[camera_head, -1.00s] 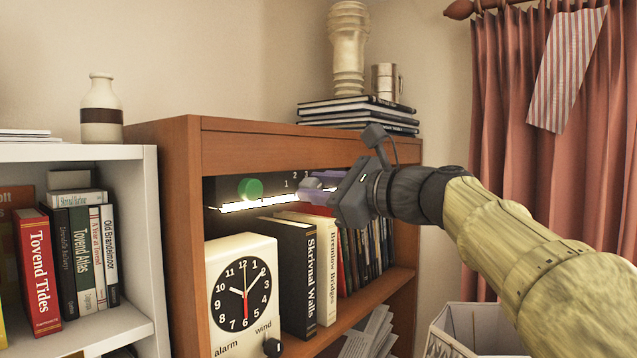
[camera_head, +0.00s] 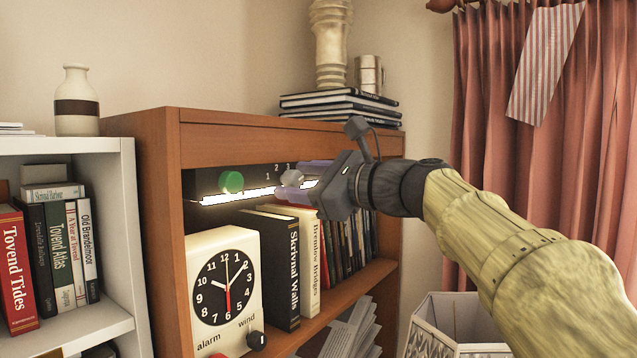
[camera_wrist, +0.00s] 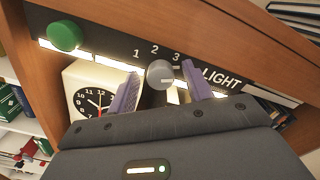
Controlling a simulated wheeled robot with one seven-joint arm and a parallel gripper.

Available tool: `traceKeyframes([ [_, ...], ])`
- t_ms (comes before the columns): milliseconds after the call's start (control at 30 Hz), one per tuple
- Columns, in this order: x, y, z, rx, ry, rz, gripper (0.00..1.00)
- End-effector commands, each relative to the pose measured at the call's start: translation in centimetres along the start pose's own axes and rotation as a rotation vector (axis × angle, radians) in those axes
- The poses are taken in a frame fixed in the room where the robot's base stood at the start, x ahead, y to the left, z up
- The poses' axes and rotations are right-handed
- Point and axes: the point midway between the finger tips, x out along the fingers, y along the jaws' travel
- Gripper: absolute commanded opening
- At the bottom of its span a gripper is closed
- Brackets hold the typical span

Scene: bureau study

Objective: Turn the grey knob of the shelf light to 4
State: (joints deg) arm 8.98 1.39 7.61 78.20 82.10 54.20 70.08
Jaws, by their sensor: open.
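The grey knob (camera_head: 291,178) is on the dark front strip of the shelf light (camera_head: 207,183), under the top board of the brown bookcase. It also shows in the wrist view (camera_wrist: 160,74), with the numbers 1, 2 and 3 around its upper side and a pale pointer line toward the right. No 4 is visible; the right finger covers part of the strip there. My gripper (camera_wrist: 161,78) is open, its two purple fingers on either side of the knob with gaps showing. In the head view my gripper (camera_head: 312,181) reaches in from the right.
A green knob (camera_head: 231,182) sits left on the same strip, above a lit bar. A white clock (camera_head: 196,300) and books (camera_head: 282,262) stand on the shelf below. Stacked books (camera_head: 340,106), a vase and a mug stand on top. A patterned bin (camera_head: 432,325) is at lower right.

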Motion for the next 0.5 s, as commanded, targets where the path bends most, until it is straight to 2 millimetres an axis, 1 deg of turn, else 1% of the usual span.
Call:
traceKeyframes([
  [167, -1.5, 0.1, -0.2, -0.002, 0.000, -0.004, 0.50],
  [267, -3.1, 0.1, -0.3, -0.003, 0.001, -0.005, 0.50],
  [500, -7.9, 0.1, -0.4, -0.003, 0.002, -0.005, 0.50],
])
